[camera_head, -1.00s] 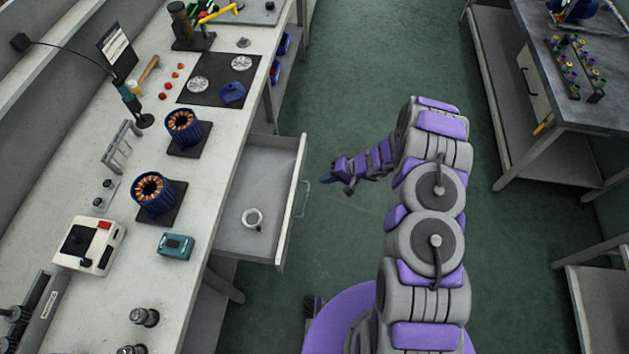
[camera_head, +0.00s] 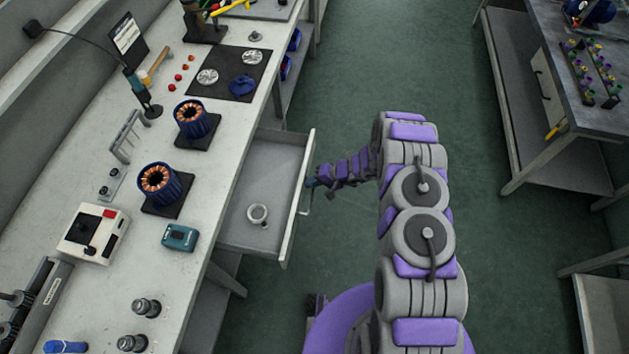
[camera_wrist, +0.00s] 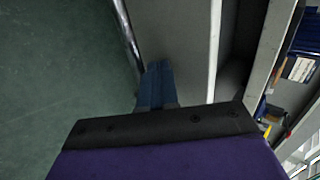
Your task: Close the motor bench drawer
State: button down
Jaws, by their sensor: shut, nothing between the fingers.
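The motor bench drawer (camera_head: 268,190) is pulled out from the bench, with a white ring-shaped part (camera_head: 257,214) lying inside it. Its front carries a metal bar handle (camera_head: 305,190). My gripper (camera_head: 312,182) is shut and empty at the outer side of the drawer front, close to the handle. In the wrist view my gripper (camera_wrist: 156,85) shows blue fingers against the drawer front (camera_wrist: 178,45), with the handle bar (camera_wrist: 128,35) to their left. I cannot tell whether the fingers touch the front.
The white workbench (camera_head: 215,180) holds two motor stators (camera_head: 195,120), a teal box (camera_head: 179,237) and a white control box (camera_head: 93,233). Another bench (camera_head: 545,90) stands at the right.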

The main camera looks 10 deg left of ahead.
jog(key=b, duration=0.3)
send_over(250, 179)
jog(key=d, duration=0.2)
jog(key=shift+s+a, duration=0.1)
jog(key=shift+a, duration=0.65)
jog(key=shift+a+r, duration=0.15)
jog(key=shift+r, duration=0.05)
jog(key=shift+a, duration=0.1)
jog(key=shift+r, duration=0.1)
